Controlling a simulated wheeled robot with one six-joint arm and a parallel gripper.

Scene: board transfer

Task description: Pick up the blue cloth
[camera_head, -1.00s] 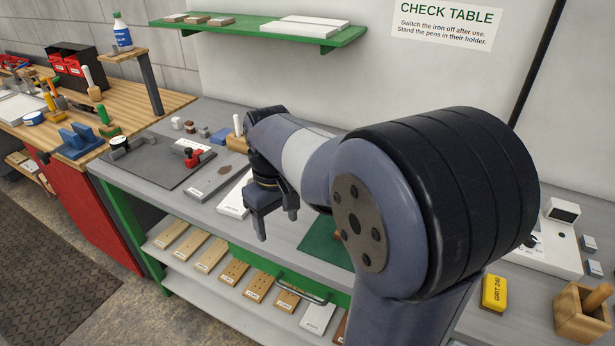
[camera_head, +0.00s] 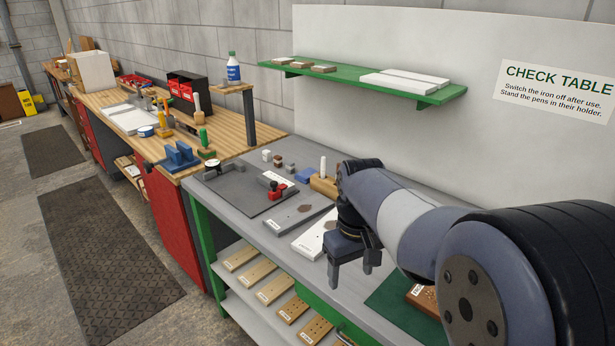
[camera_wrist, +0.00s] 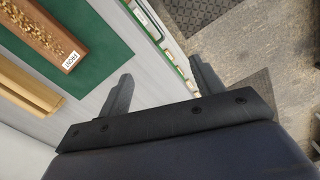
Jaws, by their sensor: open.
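A small flat blue piece (camera_head: 305,176), which looks like the folded blue cloth, lies on the grey check table (camera_head: 262,228) toward the back, just left of a wooden pen holder (camera_head: 323,186). My gripper (camera_head: 350,274) hangs open and empty near the table's front edge, in front of and to the right of the blue piece, apart from it. In the wrist view my gripper's two fingers (camera_wrist: 160,72) are spread with nothing between them. The blue piece does not show in the wrist view.
A dark plate with a red clamp (camera_head: 276,190) and pale boards (camera_head: 314,237) lie on the table. A green mat (camera_wrist: 112,52) bears a labelled brown board (camera_wrist: 45,32). A green shelf (camera_head: 440,100) hangs above. A wooden workbench (camera_head: 180,125) adjoins at left.

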